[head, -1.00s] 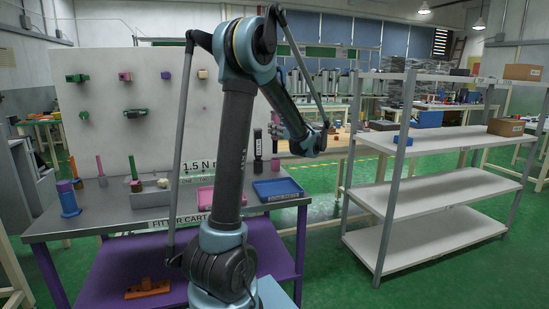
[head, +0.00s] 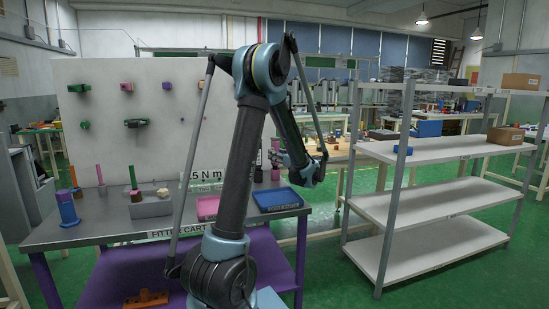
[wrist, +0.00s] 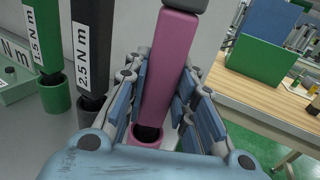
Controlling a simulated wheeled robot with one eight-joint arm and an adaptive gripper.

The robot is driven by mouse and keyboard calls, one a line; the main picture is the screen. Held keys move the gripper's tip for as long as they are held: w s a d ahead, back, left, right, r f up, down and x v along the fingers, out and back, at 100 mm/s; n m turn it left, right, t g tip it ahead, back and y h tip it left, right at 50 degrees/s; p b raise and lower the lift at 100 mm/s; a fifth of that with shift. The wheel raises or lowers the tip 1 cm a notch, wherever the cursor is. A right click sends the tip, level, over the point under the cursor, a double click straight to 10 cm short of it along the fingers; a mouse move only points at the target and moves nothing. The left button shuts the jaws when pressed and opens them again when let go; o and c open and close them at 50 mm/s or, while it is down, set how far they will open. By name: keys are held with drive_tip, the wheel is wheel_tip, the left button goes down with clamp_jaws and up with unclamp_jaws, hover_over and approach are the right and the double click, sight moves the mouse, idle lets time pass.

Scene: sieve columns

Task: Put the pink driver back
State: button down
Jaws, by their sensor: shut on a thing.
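The pink driver (wrist: 171,62) stands nearly upright between the blue-padded fingers of my gripper (wrist: 160,100) in the wrist view. My gripper is shut on it. Its lower end is at the mouth of a pink cup (wrist: 145,142), with part of the dark opening showing; I cannot tell how deep it sits. In the head view my gripper (head: 274,157) is small and partly hidden, at the back right of the grey cart.
A black 2.5 N m driver (wrist: 92,45) and a green 1.5 N m driver (wrist: 40,38) stand in cups just left. A blue tray (head: 278,197) lies on the cart in front. A wooden bench (wrist: 265,100) with a green box (wrist: 268,60) is at right.

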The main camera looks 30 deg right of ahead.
drive_tip(key=c, duration=1.3)
unclamp_jaws()
drive_tip(key=shift+c, duration=0.2)
drive_tip(key=shift+s, duration=0.1)
drive_tip(key=s+d, duration=0.2)
drive_tip(key=s, duration=0.9)
drive_tip(key=shift+s, duration=0.35)
drive_tip(key=shift+r, duration=0.1)
